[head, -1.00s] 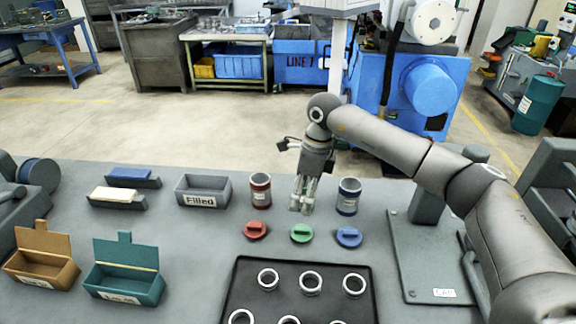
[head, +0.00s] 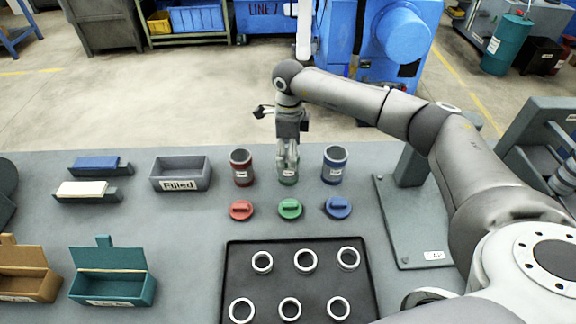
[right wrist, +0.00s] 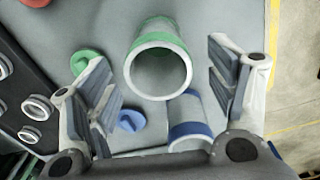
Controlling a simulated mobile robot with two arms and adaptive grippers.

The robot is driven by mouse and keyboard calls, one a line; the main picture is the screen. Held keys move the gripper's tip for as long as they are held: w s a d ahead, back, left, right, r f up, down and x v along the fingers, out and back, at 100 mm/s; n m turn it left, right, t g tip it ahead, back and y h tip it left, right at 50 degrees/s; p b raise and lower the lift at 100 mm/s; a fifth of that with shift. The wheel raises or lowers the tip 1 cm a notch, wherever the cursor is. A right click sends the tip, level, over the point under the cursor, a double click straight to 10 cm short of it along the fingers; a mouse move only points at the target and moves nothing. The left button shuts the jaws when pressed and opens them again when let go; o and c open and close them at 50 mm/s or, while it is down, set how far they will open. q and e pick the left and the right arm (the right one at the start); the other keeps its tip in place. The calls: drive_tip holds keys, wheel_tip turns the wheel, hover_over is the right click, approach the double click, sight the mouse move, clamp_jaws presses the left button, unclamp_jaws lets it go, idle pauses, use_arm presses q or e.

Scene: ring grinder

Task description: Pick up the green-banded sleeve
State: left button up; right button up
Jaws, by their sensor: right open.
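The green-banded sleeve (right wrist: 160,68) stands upright on the bench, its open mouth and green band showing in the right wrist view. In the head view it is mostly hidden behind my right gripper (head: 288,167), with only a bit of green-banded base (head: 288,180) showing. My right gripper is open and comes down from above at the sleeve. In the right wrist view its fingers (right wrist: 162,75) are on either side of the sleeve, with gaps to both. I cannot tell how far the fingertips reach down its wall. My left gripper is not in view.
A red-banded sleeve (head: 241,168) and a blue-banded sleeve (head: 335,165) stand close on either side. Red (head: 241,210), green (head: 290,209) and blue (head: 338,207) lids lie in front. A black tray (head: 235,280) holds several rings. A grey "Filled" bin (head: 181,173) is at left.

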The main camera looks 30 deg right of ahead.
drive_tip(key=shift+f+p, duration=0.45)
drive_tip(key=shift+f, duration=1.35)
drive_tip(key=c, duration=1.1)
drive_tip(key=shift+r, duration=0.1)
